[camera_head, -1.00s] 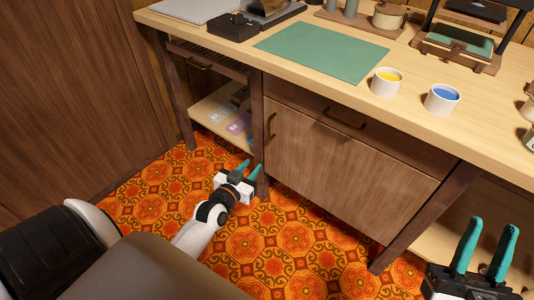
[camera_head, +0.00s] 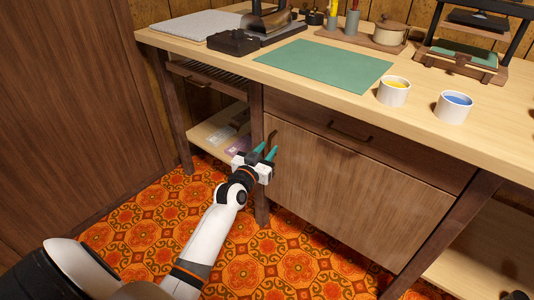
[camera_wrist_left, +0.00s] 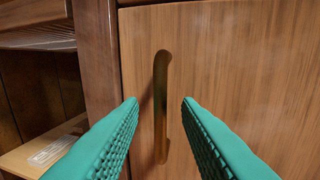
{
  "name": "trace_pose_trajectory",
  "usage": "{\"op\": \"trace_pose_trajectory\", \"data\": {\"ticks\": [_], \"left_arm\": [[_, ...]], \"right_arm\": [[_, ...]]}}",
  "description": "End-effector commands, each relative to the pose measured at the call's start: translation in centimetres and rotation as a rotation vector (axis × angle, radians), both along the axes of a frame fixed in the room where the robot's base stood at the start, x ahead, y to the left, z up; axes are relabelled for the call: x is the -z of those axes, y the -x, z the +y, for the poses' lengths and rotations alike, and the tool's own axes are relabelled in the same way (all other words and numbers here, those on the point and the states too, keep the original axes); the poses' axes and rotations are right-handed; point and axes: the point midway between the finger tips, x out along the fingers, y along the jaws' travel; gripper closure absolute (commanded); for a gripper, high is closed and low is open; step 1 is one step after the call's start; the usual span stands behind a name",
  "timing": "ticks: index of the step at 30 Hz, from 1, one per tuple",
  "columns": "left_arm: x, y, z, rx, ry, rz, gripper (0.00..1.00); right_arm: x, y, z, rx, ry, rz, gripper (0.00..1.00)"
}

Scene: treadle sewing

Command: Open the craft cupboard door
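The craft cupboard door (camera_head: 345,190) is a brown wooden panel under the workbench, and it is shut. Its upright dark handle (camera_head: 271,138) is near the door's left edge. In the left wrist view the bar handle (camera_wrist_left: 161,105) stands between my two green fingertips. My left gripper (camera_head: 266,153) is open in front of the handle; in the left wrist view its fingers (camera_wrist_left: 160,103) are apart on either side of it, with no visible contact.
A drawer with a handle (camera_head: 350,131) is above the door. An open shelf (camera_head: 222,128) is to the left, with a bench leg (camera_head: 172,120) beyond. The worktop (camera_head: 420,110) holds a green mat (camera_head: 322,66) and paint pots (camera_head: 453,107). Patterned floor in front is clear.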

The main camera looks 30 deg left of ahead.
Motion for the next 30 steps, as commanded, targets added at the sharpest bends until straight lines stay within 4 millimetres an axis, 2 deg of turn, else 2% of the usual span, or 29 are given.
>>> {"op": "trace_pose_trajectory", "data": {"ticks": [11, 15, 17, 30], "left_arm": [[-0.01, -0.66, 0.06, 0.000, 0.000, 0.001, 0.70], [0.00, -0.65, 0.06, 0.000, 0.000, 0.001, 0.93], [0.00, -0.64, 0.06, 0.000, 0.001, 0.001, 1.00], [-0.06, -0.27, 0.08, -0.006, 0.001, 0.002, 1.00]], "right_arm": [[0.21, -0.03, 0.01, 0.000, 0.000, 0.001, 0.64], [0.21, -0.03, 0.01, 0.000, 0.001, 0.002, 0.64], [0.21, -0.03, 0.01, 0.000, 0.001, 0.002, 0.64], [-0.15, -0.04, 0.00, 0.000, 0.001, 0.002, 0.64]]}}
